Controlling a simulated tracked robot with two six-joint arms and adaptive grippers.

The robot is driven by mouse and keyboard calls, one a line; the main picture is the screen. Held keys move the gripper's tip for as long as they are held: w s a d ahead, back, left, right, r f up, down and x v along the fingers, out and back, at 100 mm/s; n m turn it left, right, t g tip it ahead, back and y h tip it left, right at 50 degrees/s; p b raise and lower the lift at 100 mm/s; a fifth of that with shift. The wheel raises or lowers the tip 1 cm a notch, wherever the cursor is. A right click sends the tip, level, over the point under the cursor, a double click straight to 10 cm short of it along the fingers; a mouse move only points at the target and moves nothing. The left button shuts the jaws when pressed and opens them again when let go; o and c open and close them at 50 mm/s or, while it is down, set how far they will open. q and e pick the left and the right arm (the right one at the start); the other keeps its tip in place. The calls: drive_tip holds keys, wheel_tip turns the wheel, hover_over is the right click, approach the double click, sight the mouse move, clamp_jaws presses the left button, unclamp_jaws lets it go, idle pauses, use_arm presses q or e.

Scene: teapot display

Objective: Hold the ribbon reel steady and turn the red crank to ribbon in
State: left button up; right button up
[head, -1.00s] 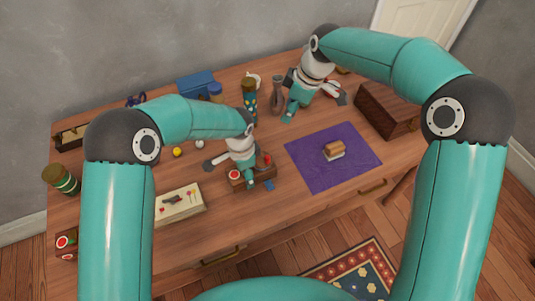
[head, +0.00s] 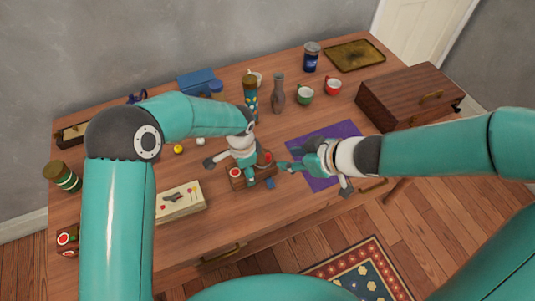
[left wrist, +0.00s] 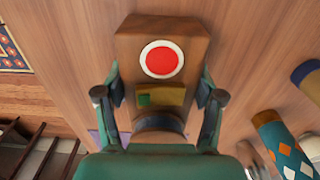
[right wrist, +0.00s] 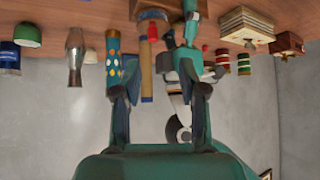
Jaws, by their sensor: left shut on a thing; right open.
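The ribbon reel is a wooden block (head: 238,184) with a red and white disc on its face, near the middle of the table in the head view. In the left wrist view the block (left wrist: 140,38) stands between the fingers of my left gripper (left wrist: 162,115), which is shut on it. A small red part (head: 267,157), apparently the crank, shows at its right side. A blue piece (head: 270,183) shows beside its front. My right gripper (head: 288,167) is open and empty, just right of the reel; the block (right wrist: 152,6) shows ahead of it in the right wrist view.
A purple mat (head: 308,139) lies under my right arm. A patterned cylinder (head: 250,92), a grey vase (head: 278,95), a green mug (head: 304,95) and a red mug (head: 332,87) stand behind. A wooden chest (head: 395,108) is at right, a pale box (head: 180,203) at front left.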

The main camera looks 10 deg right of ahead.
sight(269, 155)
drive_tip(key=x, duration=0.7)
drive_tip(key=w+x, duration=0.1)
drive_tip(key=x, duration=0.3)
drive_tip(key=shift+w+d, duration=0.15)
clamp_jaws()
